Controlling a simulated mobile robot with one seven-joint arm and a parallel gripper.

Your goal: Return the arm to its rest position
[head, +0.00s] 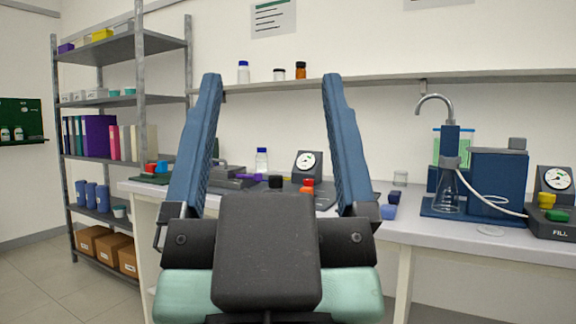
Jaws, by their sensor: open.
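My gripper (268,115) shows large in the middle of the head view, close to the camera. Its two long blue fingers point up and stand wide apart, with nothing between them. A dark grey block and pale green parts of my arm fill the bottom centre. The gripper appears in front of the bench (455,231) and hides part of it. I see no contact with the bench or shelves.
A metal shelf unit (140,90) with folders and boxes stands left. On the bench right are a blue rig (497,180) with a flask (447,190) and a FILL gauge (557,180). A wall shelf (400,80) runs behind. Floor is clear at lower left.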

